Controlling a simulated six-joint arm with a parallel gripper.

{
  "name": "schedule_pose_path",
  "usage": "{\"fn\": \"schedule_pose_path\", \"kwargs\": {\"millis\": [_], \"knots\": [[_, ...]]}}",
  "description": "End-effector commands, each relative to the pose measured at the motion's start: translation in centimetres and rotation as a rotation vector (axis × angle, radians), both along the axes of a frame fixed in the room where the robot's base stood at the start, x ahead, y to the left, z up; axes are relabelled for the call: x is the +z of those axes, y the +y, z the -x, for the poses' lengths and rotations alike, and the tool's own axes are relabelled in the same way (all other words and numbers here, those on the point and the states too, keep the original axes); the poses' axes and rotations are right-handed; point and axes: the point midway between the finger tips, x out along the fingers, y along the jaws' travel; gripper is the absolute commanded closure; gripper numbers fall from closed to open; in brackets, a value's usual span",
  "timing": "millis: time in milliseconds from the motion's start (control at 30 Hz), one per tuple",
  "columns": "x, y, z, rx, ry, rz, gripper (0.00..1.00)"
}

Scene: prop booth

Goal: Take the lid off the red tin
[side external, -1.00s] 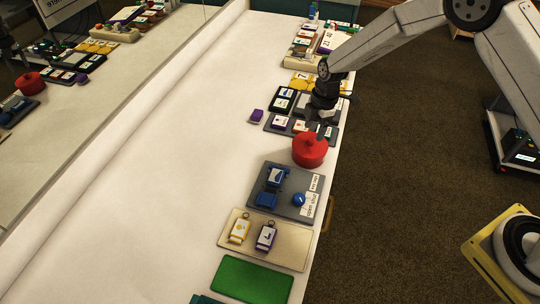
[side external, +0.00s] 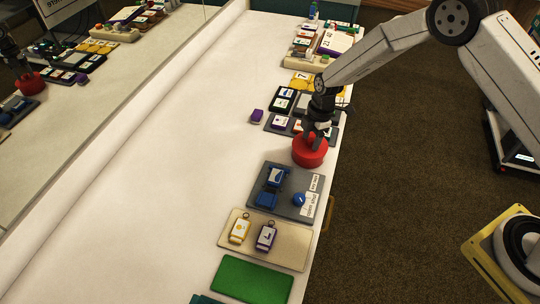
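The red tin (side external: 309,155) is round and stands upright near the right edge of the white table. Its lid is on, and I cannot make out the seam between lid and tin. My gripper (side external: 316,144) points down at the top of the tin, with its fingers around the middle of the lid, where a knob showed earlier. The knob is hidden by the fingers. I cannot tell whether the fingers are closed on it.
A grey board (side external: 287,207) with blue parts lies just in front of the tin. A beige board (side external: 246,254) with two tags and a green mat (side external: 251,279) lie nearer. Dark trays with tiles (side external: 281,122) sit close behind. The table's left side is clear.

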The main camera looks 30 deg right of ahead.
Motion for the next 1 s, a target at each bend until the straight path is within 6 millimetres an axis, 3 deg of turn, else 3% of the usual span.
{"fn": "schedule_pose_path", "kwargs": {"millis": [33,167,667,1000], "knots": [[0.0,0.0,0.0,0.0,0.0,0.0,0.59],[0.0,0.0,0.0,0.0,0.0,0.0,1.0],[0.4,0.0,0.0,0.0,-0.001,0.0,1.0],[3.4,0.0,0.2,0.0,0.001,-0.002,1.0]]}}
